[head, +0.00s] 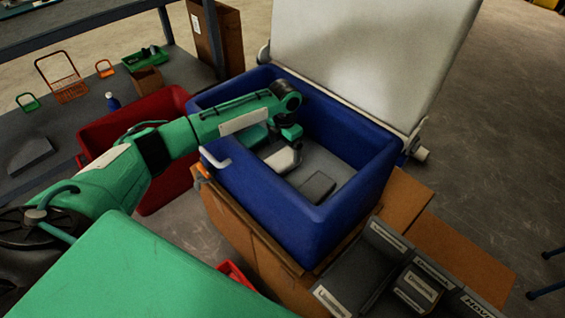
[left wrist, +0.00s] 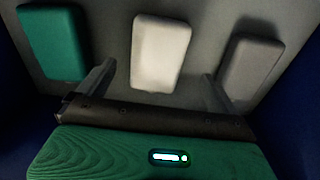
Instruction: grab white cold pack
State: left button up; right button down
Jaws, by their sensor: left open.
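The white cold pack (head: 284,158) lies on the floor of the blue tank (head: 262,206), between a green pack (head: 251,137) and a grey pack (head: 318,186). My left gripper (head: 291,133) reaches down into the tank, above and beside the white pack. In the left wrist view the white pack (left wrist: 160,53) lies ahead, between the lines of the two spread fingers of my left gripper (left wrist: 158,85). The gripper is open and empty. The green pack (left wrist: 53,42) is left and the grey pack (left wrist: 249,68) right. My right gripper is not in view.
The blue tank's raised white lid (head: 365,60) stands at its back. The tank rests on brown cardboard boxes (head: 235,225). A red bin (head: 135,125) is left of it, and dark labelled boxes (head: 385,265) stand in front at right. The tank walls surround the gripper.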

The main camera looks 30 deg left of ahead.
aim_at(282, 158)
pick_arm(q)
jog(key=f, duration=0.5)
jog(key=shift+s+a, duration=0.15)
jog(key=shift+a, duration=0.1)
jog(key=c, duration=1.3)
